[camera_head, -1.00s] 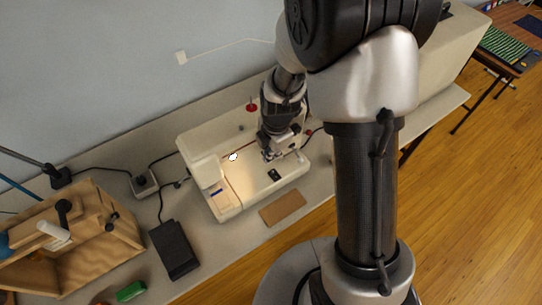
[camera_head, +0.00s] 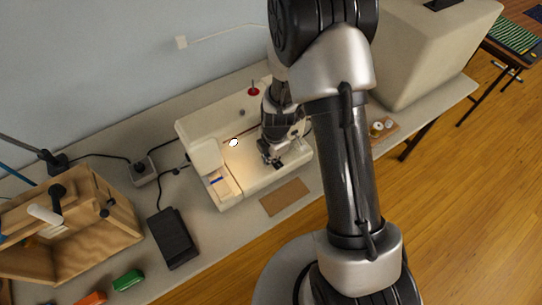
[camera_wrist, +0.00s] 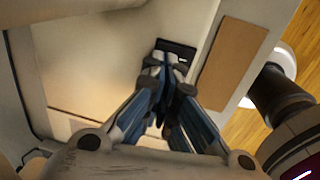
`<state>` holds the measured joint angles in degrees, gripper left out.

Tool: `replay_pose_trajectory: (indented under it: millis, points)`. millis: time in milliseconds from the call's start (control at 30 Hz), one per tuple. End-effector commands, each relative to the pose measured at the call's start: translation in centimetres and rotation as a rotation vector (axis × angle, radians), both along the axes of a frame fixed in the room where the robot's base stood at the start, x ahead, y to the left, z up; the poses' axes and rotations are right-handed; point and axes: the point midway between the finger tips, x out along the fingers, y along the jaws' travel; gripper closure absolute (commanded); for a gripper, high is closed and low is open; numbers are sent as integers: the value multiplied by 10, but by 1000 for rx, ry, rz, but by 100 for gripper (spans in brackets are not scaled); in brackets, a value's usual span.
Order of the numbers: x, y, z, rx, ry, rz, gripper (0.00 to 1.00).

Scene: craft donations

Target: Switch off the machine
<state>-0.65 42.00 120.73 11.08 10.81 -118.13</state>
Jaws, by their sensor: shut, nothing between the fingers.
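The cream sewing machine (camera_head: 205,155) lies on the long table in the head view, with a warm glow on its bed. Its pale panel (camera_wrist: 90,50) fills much of the wrist view. A small black switch plate (camera_wrist: 177,47) is set in that panel, partly hidden behind my fingertips. My gripper (camera_wrist: 164,62) is shut and empty, with its tips at the switch plate; I cannot tell whether they touch it. In the head view my gripper (camera_head: 272,161) points down over the machine's right part and hides the switch.
A brown board (camera_head: 285,197) lies in front of the machine, and a black pedal (camera_head: 173,238) lies to its left. A wooden box (camera_head: 110,235) stands at far left. A red-topped spool pin (camera_head: 254,92) rises behind. A large beige case (camera_head: 425,60) stands at right.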

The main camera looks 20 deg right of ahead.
Motion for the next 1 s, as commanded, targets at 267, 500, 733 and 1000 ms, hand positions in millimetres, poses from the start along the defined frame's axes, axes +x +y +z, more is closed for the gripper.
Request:
replay_pose_trajectory:
  millis: [267, 500, 733, 1000]
  points:
    - [4, 2, -13, -1, 7, 2, 100]
    - [2, 1, -9, -2, 14, 0, 100]
    - [-4, -1, -8, -3, 15, 0, 100]
    - [-13, -4, -6, -2, 16, -1, 100]
